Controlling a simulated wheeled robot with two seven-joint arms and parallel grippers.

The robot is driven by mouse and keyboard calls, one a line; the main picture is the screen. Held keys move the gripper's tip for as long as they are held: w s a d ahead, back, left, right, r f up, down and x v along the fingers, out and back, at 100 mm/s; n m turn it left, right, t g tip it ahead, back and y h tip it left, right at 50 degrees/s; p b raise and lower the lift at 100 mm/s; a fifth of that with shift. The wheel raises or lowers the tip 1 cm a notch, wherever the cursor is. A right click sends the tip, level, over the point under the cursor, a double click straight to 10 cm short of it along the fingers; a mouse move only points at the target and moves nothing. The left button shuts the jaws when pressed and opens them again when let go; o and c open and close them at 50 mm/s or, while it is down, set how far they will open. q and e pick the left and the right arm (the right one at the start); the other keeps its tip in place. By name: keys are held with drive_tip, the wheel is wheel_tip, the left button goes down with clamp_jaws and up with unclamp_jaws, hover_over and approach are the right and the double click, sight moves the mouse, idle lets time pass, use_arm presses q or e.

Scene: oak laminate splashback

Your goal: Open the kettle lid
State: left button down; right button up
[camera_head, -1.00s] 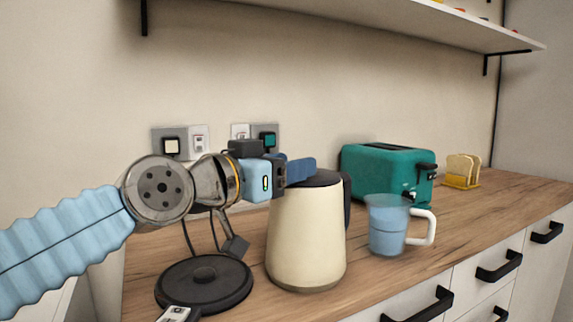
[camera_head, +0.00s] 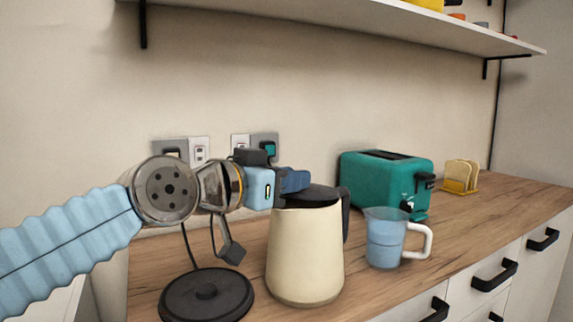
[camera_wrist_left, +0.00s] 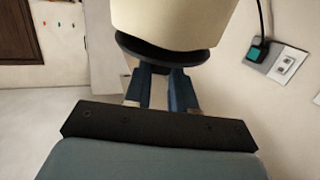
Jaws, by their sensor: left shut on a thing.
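The cream kettle (camera_head: 305,255) stands upright on the counter, its dark handle (camera_head: 346,215) on the right. Its black lid (camera_head: 312,196) is on top and also shows in the left wrist view (camera_wrist_left: 160,58). My left gripper (camera_head: 296,180) reaches in from the left at the top of the kettle. Its blue fingers (camera_wrist_left: 163,90) are shut on the near edge of the lid. The lid edge sticks out past the cream body there and looks slightly tilted; the exact opening is hidden. My right gripper is not in view.
A round black base (camera_head: 206,296) lies left of the kettle. A blue measuring cup (camera_head: 385,240) stands close to its right, with a green toaster (camera_head: 385,183) behind. A toast rack (camera_head: 461,177) is farther right. Wall sockets (camera_head: 256,147) and a shelf (camera_head: 380,22) are behind and above.

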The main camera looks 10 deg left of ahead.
use_arm(q)
drive_tip(key=shift+w+d+r+g+y+p, duration=0.3)
drive_tip(key=shift+w+r+g+y+p, duration=0.15)
drive_tip(key=shift+r+g, duration=0.3)
drive_tip(key=shift+w+d+r+g+y+p, duration=0.35)
drive_tip(key=shift+r+g+y, duration=0.2)
drive_tip(key=shift+r+g, duration=0.2)
drive_tip(key=shift+w+d+r+g+y+p, duration=0.3)
drive_tip(key=shift+w+r+g+y, duration=0.2)
drive_tip(key=shift+r+g, duration=0.25)
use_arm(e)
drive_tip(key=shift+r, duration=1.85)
use_arm(q)
drive_tip(key=c, duration=0.9)
unclamp_jaws()
drive_tip(key=shift+a, duration=0.1)
drive_tip(key=v, duration=1.3)
drive_tip(key=shift+s+a+r, duration=0.1)
drive_tip(key=shift+s+r, duration=0.05)
drive_tip(key=shift+r, duration=0.15)
